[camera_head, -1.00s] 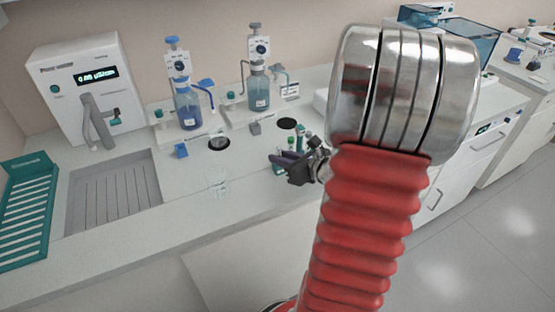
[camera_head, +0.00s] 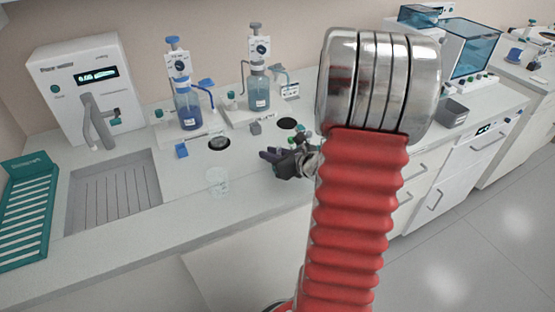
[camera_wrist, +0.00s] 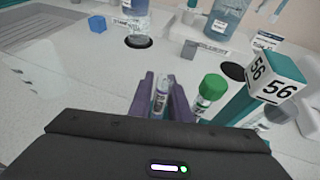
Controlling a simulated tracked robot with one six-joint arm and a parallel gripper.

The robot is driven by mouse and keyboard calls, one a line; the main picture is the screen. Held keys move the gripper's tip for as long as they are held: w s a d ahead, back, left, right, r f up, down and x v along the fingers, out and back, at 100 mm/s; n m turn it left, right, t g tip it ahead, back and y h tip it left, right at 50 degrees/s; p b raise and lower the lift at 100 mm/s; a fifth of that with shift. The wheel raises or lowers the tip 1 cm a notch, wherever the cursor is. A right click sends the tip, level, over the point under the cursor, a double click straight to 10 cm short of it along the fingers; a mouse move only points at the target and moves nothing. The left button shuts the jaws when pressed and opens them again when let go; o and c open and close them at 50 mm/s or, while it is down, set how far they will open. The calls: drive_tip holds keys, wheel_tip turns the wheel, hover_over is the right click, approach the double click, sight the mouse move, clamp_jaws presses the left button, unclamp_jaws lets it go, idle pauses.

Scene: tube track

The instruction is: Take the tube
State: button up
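A clear tube (camera_wrist: 161,98) with a pale label stands between the two purple fingers of my gripper (camera_wrist: 164,84) in the wrist view. The fingers lie close on both sides of it. I cannot tell whether they touch it, and its lower end is hidden. A second tube with a green cap (camera_wrist: 210,90) is just to the right, outside the fingers. In the head view my gripper (camera_head: 269,156) is low over the bench, right of the round dark opening. The tube cannot be made out there.
A teal holder with a cube marked 56 (camera_wrist: 271,80) stands close on the right. Bottle dispensers (camera_head: 186,105) stand at the back. A glass beaker (camera_head: 217,182) is left of my gripper, near a grooved sink (camera_head: 113,192). The bench between beaker and sink is clear.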

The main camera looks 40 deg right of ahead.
drive_tip(key=shift+c, duration=0.4)
clamp_jaws()
wheel_tip(320, 180, up, 10)
idle(0.7)
idle(0.4)
